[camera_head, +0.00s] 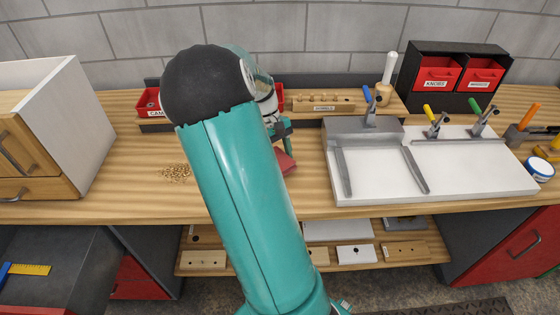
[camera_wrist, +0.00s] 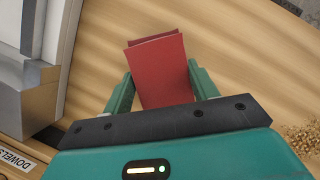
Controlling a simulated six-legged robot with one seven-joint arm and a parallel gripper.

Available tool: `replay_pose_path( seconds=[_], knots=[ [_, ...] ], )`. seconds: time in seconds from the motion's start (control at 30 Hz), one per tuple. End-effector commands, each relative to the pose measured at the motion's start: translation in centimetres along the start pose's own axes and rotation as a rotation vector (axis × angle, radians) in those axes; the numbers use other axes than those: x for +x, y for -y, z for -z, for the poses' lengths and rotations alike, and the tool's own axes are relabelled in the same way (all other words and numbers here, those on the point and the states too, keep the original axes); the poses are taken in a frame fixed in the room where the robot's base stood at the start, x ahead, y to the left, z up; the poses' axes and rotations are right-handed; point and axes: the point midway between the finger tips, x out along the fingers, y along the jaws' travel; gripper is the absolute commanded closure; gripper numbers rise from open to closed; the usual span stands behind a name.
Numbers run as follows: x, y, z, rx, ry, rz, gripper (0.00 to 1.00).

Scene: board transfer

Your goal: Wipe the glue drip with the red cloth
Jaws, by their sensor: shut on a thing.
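My gripper (camera_head: 281,145) is shut on the red cloth (camera_head: 286,162) and holds it over the middle of the wooden workbench (camera_head: 310,197). In the wrist view the folded cloth (camera_wrist: 158,66) sits between the two teal fingers of my gripper (camera_wrist: 159,88) and sticks out beyond their tips. I cannot tell whether the cloth touches the bench top. I cannot make out the glue drip in either view; my arm hides part of the bench in the head view.
A pile of wood shavings (camera_head: 175,173) lies left of my arm. A white board fixture (camera_head: 460,180) with clamps stands to the right. A cabinet (camera_head: 75,130) is at the left; a dowel rack (camera_head: 325,103) and red bins (camera_head: 437,72) are at the back.

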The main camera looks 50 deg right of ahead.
Motion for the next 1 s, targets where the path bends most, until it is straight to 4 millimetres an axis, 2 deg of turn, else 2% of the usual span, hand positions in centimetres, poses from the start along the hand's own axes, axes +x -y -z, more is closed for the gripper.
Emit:
replay_pose_path(
  seconds=[0.5,1.0],
  knots=[
    [-4.2,0.3,-1.6,-0.002,-0.002,0.0,0.6],
    [-4.6,0.3,-1.9,-0.003,-0.001,-0.001,0.6]
  ],
)
